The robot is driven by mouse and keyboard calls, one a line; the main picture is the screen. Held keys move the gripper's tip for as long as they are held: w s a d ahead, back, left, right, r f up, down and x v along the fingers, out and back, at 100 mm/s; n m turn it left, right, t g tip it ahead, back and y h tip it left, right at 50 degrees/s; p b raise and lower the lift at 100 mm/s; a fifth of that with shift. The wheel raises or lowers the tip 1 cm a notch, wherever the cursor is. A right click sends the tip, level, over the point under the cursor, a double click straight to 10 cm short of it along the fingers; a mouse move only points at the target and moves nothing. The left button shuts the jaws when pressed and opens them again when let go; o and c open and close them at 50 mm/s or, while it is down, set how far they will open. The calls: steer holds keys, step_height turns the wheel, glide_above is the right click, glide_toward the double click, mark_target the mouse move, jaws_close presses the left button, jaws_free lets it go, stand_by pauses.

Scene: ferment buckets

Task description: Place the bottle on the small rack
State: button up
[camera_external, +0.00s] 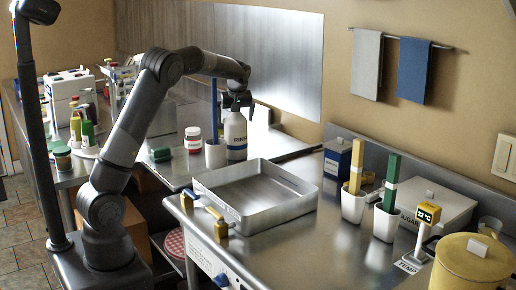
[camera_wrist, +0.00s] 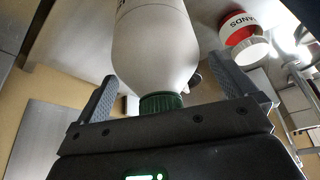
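The white bottle (camera_external: 236,137) with a dark label stands upright on the metal counter at the back. My gripper (camera_external: 238,98) is over its top, pointing down. In the wrist view the bottle (camera_wrist: 155,45) and its green cap (camera_wrist: 162,102) lie between my two fingers (camera_wrist: 165,85). The fingers are spread, with a visible gap to the bottle on the right side. A small white rack (camera_external: 118,72) with several items stands at the back left of the counter; I cannot tell whether it is the small rack meant.
A white cup (camera_external: 215,154) holding a blue stick stands just left of the bottle, and a red-and-white jar (camera_external: 193,139) beside that. A large metal tray (camera_external: 255,212) lies in front. Small bottles (camera_external: 87,134) and a white box (camera_external: 72,90) stand farther left.

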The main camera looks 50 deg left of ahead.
steer(key=v, duration=1.2)
steer(key=shift+s+r, duration=0.1)
